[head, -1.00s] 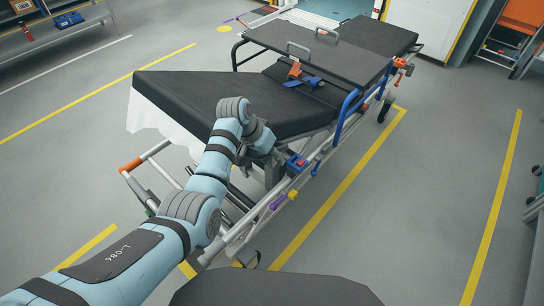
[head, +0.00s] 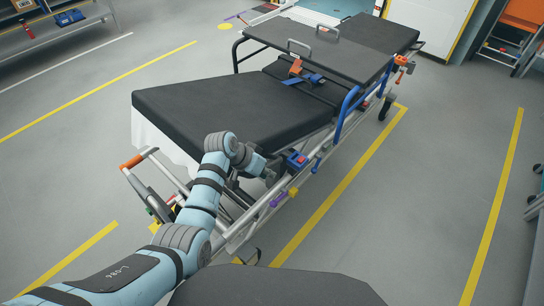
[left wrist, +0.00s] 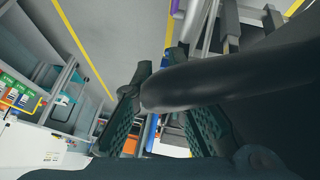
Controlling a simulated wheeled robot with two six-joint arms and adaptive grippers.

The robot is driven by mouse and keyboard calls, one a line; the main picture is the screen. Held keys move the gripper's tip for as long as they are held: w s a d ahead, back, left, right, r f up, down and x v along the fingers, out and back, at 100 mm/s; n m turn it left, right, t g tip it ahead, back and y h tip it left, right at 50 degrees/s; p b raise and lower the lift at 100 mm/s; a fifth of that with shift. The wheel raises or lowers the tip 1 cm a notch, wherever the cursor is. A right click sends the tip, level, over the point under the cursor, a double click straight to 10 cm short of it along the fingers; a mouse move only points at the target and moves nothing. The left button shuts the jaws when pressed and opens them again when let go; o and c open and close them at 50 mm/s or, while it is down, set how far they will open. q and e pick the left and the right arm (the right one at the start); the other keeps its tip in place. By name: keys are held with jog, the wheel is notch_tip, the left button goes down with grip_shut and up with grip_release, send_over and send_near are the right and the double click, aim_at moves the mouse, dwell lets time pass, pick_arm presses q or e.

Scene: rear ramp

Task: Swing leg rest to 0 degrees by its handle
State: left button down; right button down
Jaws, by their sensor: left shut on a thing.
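The leg rest (head: 235,108) is the black pad at the near left end of the stretcher in the head view, with a white sheet (head: 165,137) hanging under its foot end. It looks nearly level; I cannot read its exact angle. My left gripper (head: 268,174) is at the near side of the pad, low by the side rail. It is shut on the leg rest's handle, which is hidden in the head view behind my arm. In the left wrist view a dark rounded bar (left wrist: 210,78) crosses the fingers (left wrist: 165,118), likely the handle. My right gripper is not in view.
A side rail with a red and blue block (head: 297,160) and a yellow knob (head: 293,193) runs close to my gripper. An orange-gripped frame (head: 132,161) sticks out at the foot end. A black board (head: 315,50) covers the stretcher's middle.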

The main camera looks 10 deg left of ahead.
pick_arm(q)
notch_tip(320, 180, down, 13)
jog(key=s+a+t+h+b, duration=0.1)
jog(key=s+a+t+b, duration=0.1)
jog(key=b, duration=0.6)
jog(key=shift+s+a+f, duration=0.15)
jog(key=shift+s, duration=0.15)
jog(key=c, duration=1.6)
grip_release()
jog(key=shift+o, duration=0.2)
jog(key=v, duration=1.2)
jog(key=shift+a+f, duration=0.25)
jog(key=shift+a, duration=0.05)
jog(key=shift+c, duration=0.2)
